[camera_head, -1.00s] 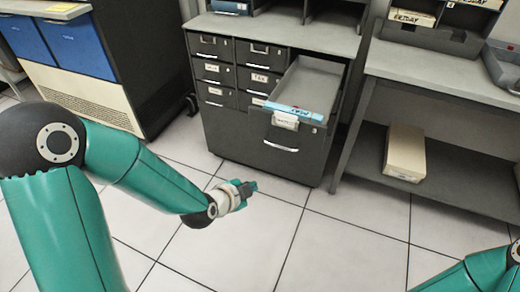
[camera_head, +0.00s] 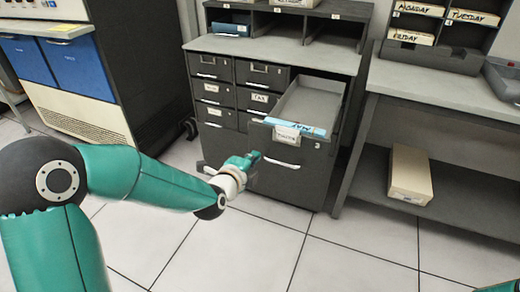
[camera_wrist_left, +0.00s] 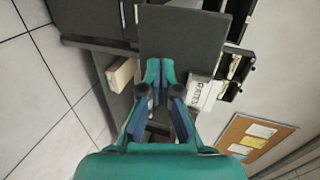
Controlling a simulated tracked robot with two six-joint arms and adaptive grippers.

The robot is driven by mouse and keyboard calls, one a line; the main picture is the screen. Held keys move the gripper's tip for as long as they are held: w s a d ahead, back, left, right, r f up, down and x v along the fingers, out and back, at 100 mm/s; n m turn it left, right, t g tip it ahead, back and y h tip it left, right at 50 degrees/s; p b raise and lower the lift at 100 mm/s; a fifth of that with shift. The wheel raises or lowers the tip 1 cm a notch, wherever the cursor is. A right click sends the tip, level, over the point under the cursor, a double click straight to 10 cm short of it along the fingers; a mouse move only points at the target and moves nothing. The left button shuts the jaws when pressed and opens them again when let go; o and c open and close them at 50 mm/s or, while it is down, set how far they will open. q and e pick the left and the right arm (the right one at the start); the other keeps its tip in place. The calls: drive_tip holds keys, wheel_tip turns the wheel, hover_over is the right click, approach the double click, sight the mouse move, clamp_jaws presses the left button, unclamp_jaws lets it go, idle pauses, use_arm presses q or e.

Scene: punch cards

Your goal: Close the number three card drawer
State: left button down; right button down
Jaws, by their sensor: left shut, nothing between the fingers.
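The open card drawer (camera_head: 322,103) sticks out of the right column of a dark grey filing cabinet (camera_head: 225,150). Its inside is mostly bare, with a blue-and-white card (camera_head: 300,126) at the front end. My right gripper is out of view.
Several shut, labelled drawers are left of the open one. A shelf unit with a beige box (camera_head: 410,174) stands to the right. Blue bins (camera_head: 75,47) sit in a machine at the left. The tiled floor (camera_head: 250,245) in front is clear.

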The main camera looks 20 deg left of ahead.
sight(263, 145)
use_arm(q)
drive_tip(key=shift+w+f, duration=0.1)
drive_tip(key=shift+w, duration=2.1)
drive_tip(key=shift+d, duration=0.1)
